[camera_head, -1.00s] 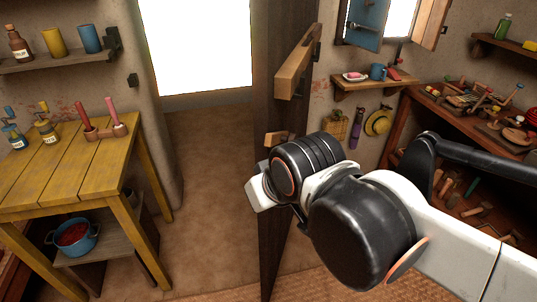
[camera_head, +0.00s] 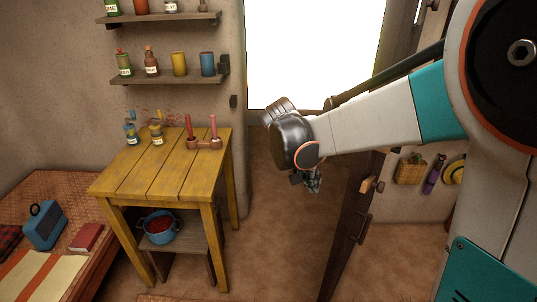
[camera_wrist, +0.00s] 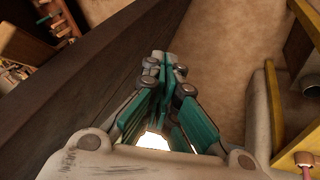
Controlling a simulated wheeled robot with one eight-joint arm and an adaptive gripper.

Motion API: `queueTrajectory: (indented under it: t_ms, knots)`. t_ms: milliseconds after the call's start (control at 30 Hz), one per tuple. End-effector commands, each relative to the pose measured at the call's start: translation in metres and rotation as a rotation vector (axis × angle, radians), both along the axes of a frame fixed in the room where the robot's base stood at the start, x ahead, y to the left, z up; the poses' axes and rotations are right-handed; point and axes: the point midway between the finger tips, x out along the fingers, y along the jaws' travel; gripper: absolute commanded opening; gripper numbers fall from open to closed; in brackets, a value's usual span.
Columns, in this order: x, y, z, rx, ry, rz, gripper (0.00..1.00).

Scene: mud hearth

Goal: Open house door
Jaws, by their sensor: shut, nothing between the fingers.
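The dark wooden door (camera_head: 350,235) stands open, seen nearly edge-on right of the doorway in the head view. A dark handle (camera_head: 361,228) and a light wooden block (camera_head: 372,185) are on its right face. My gripper (camera_head: 313,184) hangs in the doorway, left of the door, and is partly hidden by my wrist. In the wrist view my gripper (camera_wrist: 163,72) has its teal fingers together and empty. The dark door face (camera_wrist: 85,75) runs diagonally to the left of the fingers there, with no clear contact. My forearm hides the door's upper part.
The bright doorway (camera_head: 310,55) is behind my arm, with clear floor (camera_head: 285,240) below. A yellow table (camera_head: 165,175) stands left of it, a blue pot (camera_head: 160,228) underneath. Shelves (camera_head: 165,75) are on the wall above. A bed (camera_head: 60,255) is at far left.

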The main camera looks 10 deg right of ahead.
Motion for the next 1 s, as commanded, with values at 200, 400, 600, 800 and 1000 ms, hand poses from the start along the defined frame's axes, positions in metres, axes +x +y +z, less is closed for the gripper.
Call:
queueTrajectory:
  t_ms: [200, 400, 600, 800, 1000]
  knots:
    - [0.035, -0.008, -0.018, -0.101, 0.020, -0.171, 0.00]
    - [0.048, -0.011, -0.033, -0.160, 0.020, -0.265, 0.00]
    - [0.050, -0.017, -0.044, -0.176, 0.018, -0.292, 0.00]
    - [0.047, -0.035, -0.069, -0.176, 0.019, -0.292, 0.00]
    - [0.043, -0.059, -0.102, -0.174, 0.019, -0.292, 0.00]
